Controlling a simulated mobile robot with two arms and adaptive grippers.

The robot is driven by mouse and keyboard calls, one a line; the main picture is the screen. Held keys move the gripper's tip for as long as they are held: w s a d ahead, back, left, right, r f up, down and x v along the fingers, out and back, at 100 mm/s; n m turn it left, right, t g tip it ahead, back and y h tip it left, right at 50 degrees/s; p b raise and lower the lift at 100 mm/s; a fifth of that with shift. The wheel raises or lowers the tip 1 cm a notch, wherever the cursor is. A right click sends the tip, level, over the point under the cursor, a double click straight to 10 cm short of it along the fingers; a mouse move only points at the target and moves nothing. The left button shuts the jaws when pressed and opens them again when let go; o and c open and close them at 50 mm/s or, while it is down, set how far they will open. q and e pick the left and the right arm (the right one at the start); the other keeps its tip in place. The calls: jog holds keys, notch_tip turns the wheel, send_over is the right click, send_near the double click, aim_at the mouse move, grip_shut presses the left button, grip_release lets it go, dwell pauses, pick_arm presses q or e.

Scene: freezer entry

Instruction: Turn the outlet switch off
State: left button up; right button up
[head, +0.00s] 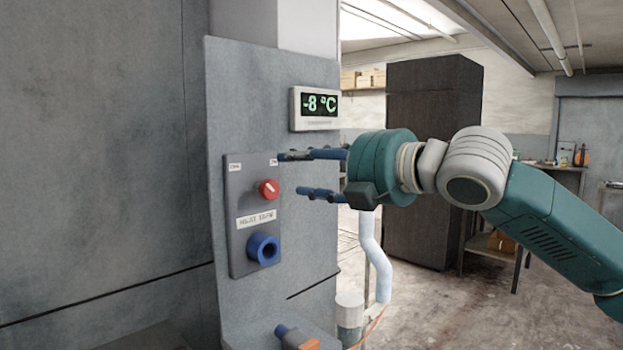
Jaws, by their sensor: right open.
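A grey switch panel (238,244) is mounted on the wall plate in the middle left. It carries a red round switch knob (268,189) with a white pointer line, small labels above it at both upper corners, and a blue socket (263,248) below. The pointer appears tilted; the label text is too small to read surely. My right gripper (289,172) is open, with one blue finger above and one below the knob's height. Its fingertips are close to the panel, just right of the knob; I cannot tell whether they touch anything. My left gripper is not in view.
A display (314,108) reading -8 °C sits above the panel. A white pipe (371,250) stands to the right, and a dark cabinet (432,150) stands behind my right arm.

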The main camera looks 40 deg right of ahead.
jog(key=shift+s, duration=0.45)
dwell(0.4)
